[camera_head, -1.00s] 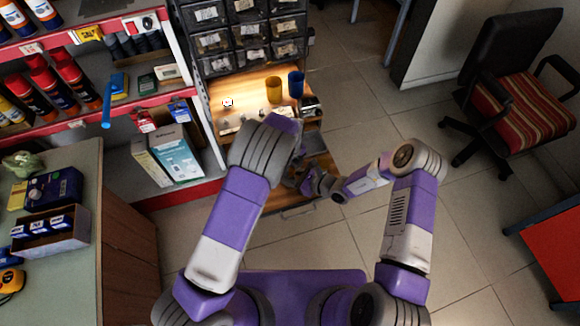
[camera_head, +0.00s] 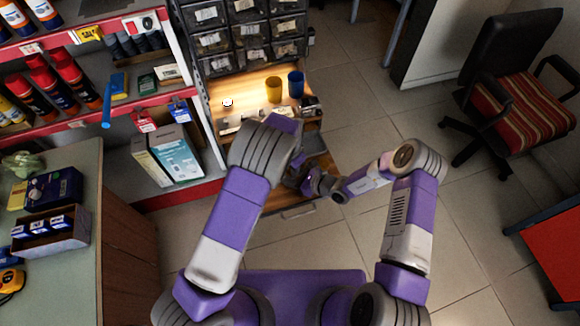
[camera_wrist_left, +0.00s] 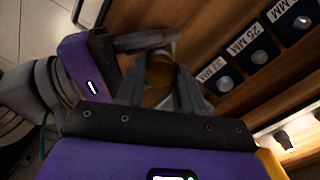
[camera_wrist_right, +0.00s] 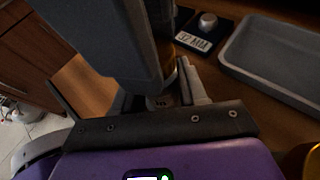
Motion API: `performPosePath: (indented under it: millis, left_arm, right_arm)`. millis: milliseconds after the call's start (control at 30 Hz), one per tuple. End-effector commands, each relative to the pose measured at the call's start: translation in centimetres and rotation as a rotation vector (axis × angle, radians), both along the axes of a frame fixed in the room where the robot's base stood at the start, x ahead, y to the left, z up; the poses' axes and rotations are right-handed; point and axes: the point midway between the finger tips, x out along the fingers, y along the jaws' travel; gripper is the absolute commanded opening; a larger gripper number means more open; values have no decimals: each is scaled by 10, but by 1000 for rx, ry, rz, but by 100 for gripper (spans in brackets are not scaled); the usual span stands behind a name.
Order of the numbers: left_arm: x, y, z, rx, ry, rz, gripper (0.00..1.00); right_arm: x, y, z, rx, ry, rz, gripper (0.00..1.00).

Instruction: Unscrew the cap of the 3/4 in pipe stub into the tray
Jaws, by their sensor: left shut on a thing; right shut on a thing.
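My left gripper (camera_wrist_left: 157,92) is shut on a round brass-brown piece (camera_wrist_left: 157,72), which seems to be the cap. My right gripper (camera_wrist_right: 160,98) is shut on a small grey piece with dark marks (camera_wrist_right: 160,101), which seems to be the pipe stub. The grippers meet closely, and the right gripper's fingers cross just beyond the brass piece in the left wrist view. The join between the two pieces is hidden. A shallow grey tray (camera_wrist_right: 233,50) lies on the wooden bench in the right wrist view. In the head view my left arm hides both held pieces.
A yellow cup (camera_head: 274,90) and a blue cup (camera_head: 296,84) stand at the bench's back, below dark drawers (camera_head: 252,32). Stocked shelves (camera_head: 80,130) are at left.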

Motion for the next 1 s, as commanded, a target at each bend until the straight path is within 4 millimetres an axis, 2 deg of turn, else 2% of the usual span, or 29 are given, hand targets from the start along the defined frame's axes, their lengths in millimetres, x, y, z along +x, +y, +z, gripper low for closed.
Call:
performPosePath:
  millis: [200,333,467,733,767,900,1000]
  left_arm:
    - [0,0,0,-1,-2,422,0]
    - [1,0,0,0,-3,591,0]
    - [1,0,1,-1,-2,663,0]
    - [1,0,1,-1,-2,668,0]
    - [1,0,1,-1,-2,668,38]
    - [0,0,0,0,-1,667,60]
    - [0,0,0,0,-1,667,62]
  right_arm:
    - [0,1,0,1,-1,2,0]
    - [0,1,0,1,-1,2,0]
    - [0,1,0,1,-1,2,0]
    - [-1,1,0,1,-1,2,0]
    - [-1,1,0,1,-1,2,0]
    - [-1,1,0,1,-1,2,0]
    - [-1,1,0,1,-1,2,0]
